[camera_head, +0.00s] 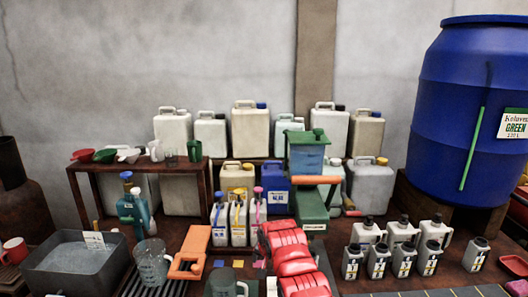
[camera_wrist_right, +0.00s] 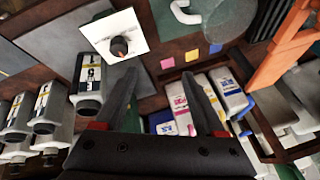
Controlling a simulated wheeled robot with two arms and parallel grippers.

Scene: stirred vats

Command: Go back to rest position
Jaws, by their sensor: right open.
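My right gripper (camera_wrist_right: 165,105) shows in the right wrist view, with its two dark fingers spread apart and nothing between them. Beyond its fingertips are a dark brown surface and the edge of a rack holding small white bottles (camera_wrist_right: 230,95) with coloured caps. The same bottles (camera_head: 238,222) stand at the middle of the bench in the head view. A red, ribbed arm-like part (camera_head: 287,245) rises there from the bottom edge, right of these bottles. I cannot make out the right gripper's fingers in the head view. My left gripper is in neither view.
A large blue barrel (camera_head: 450,120) stands at right. Several grey black-capped bottles (camera_head: 400,262) stand at front right, and jerrycans (camera_head: 250,120) line the back. A green machine (camera_head: 312,205) is behind the red part. An orange bracket (camera_head: 190,255), a glass jug (camera_head: 152,268) and a grey basin (camera_head: 75,270) crowd the left.

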